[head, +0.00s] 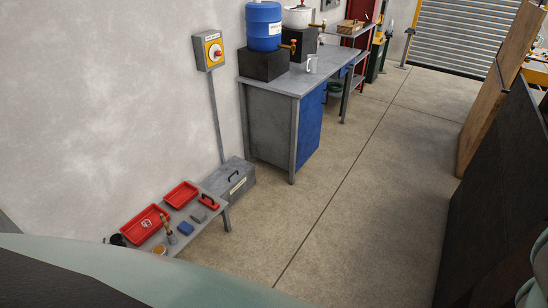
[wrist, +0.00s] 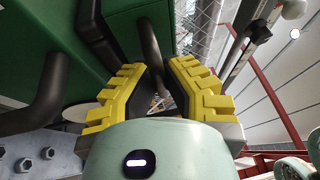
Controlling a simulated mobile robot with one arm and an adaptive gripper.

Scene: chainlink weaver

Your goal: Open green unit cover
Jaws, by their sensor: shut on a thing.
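The green unit cover (wrist: 32,48) fills the upper left of the wrist view as a dark green panel. A black bar-like handle (wrist: 150,45) runs down from it between the yellow toothed fingers of my gripper (wrist: 157,75). My gripper is shut on this handle; the exact contact is partly hidden behind the fingers. How far the cover stands open cannot be told from this close. The head view shows neither the green unit nor my gripper.
In the wrist view, a thick black curved pipe (wrist: 40,95) and a grey bolted plate (wrist: 40,155) lie close at left. In the head view, a workbench (head: 325,68) and a low table (head: 211,222) stand along the wall, dark panels (head: 495,190) at right, with clear floor between.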

